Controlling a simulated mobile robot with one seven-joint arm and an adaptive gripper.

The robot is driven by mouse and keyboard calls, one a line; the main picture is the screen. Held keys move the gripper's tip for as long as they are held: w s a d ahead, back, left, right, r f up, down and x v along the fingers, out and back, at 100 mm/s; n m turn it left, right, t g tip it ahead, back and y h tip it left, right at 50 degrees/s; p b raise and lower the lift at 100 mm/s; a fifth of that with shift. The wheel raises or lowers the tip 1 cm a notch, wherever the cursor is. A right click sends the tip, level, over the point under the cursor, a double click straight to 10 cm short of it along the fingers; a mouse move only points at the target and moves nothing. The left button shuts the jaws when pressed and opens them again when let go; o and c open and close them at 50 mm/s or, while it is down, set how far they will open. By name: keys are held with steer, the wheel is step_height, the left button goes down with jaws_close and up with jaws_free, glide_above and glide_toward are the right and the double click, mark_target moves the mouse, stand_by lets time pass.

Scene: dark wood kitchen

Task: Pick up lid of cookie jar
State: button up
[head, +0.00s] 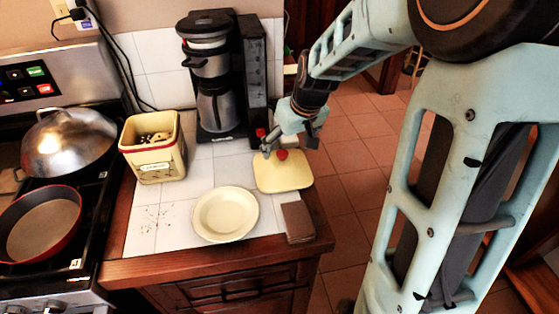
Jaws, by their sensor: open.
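The cookie jar (158,167) is a cream-yellow square container with a label on its front. It stands open on the white tiled counter, with cookies (155,138) showing inside. Its lid (289,178) is a pale yellow square with a red knob (282,155), lying flat on the counter's right side. My gripper (288,149) is open just above the lid, around or close to the knob. I cannot tell whether the fingers touch the knob.
A coffee maker (213,85) stands behind the lid. A cream plate (226,214) and a small brown block (298,222) are in front. A stove with a domed wok lid (68,140) and a red-rimmed pan (41,228) is at left. The counter's right edge is close to the lid.

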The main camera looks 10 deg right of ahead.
mark_target(283, 153)
steer(key=shift+x, duration=3)
steer(key=shift+w+a, duration=0.1)
steer(key=shift+a, duration=0.1)
steer(key=shift+c, duration=0.5)
